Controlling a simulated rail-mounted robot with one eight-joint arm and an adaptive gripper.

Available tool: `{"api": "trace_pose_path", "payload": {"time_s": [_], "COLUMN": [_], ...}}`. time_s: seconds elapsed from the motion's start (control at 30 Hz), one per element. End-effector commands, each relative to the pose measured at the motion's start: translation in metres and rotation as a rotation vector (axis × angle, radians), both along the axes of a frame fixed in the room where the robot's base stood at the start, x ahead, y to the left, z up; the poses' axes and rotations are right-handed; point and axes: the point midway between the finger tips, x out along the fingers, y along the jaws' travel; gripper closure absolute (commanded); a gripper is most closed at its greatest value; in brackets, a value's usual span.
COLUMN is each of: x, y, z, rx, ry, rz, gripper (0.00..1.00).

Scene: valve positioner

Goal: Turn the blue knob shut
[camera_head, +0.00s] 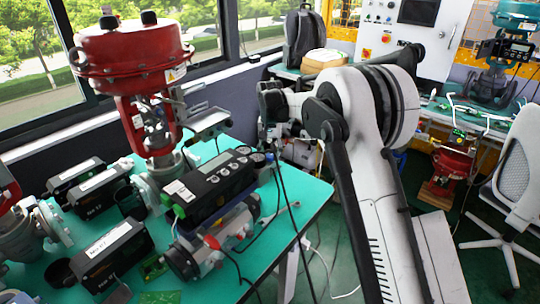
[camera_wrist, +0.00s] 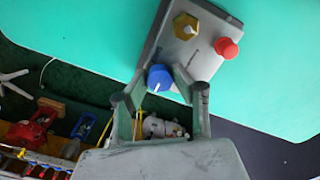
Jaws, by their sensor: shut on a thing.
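The blue knob (camera_wrist: 159,77) sits at the lower left corner of a grey control box (camera_wrist: 201,58) in the wrist view. A pale mark shows on the knob's face. My gripper (camera_wrist: 163,80) has its two fingers converging at the knob, shut on it. The fingertips partly cover the knob's edges, and its exact turn angle is hard to read. In the head view, I cannot make out the knob or the fingertips clearly.
The same box carries a yellow knob (camera_wrist: 186,25) and a red button (camera_wrist: 227,48). A green table (camera_wrist: 90,35) lies behind it. In the head view, a red valve actuator (camera_head: 130,55) and black positioner boxes (camera_head: 108,252) crowd the left table.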

Motion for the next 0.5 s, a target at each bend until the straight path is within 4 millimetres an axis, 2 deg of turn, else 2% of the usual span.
{"api": "trace_pose_path", "payload": {"time_s": [0.27, 0.3, 0.4, 0.5], "x": [0.0001, 0.0001, 0.0000, 0.0000], "y": [0.0001, 0.0001, 0.0000, 0.0000], "z": [0.0004, 0.0004, 0.0003, 0.0002], "rx": [0.000, 0.000, 0.000, 0.000], "ry": [0.000, 0.000, 0.000, 0.000], "rz": [0.000, 0.000, 0.000, 0.000], "gripper": [1.00, 0.69, 0.56, 0.56]}}
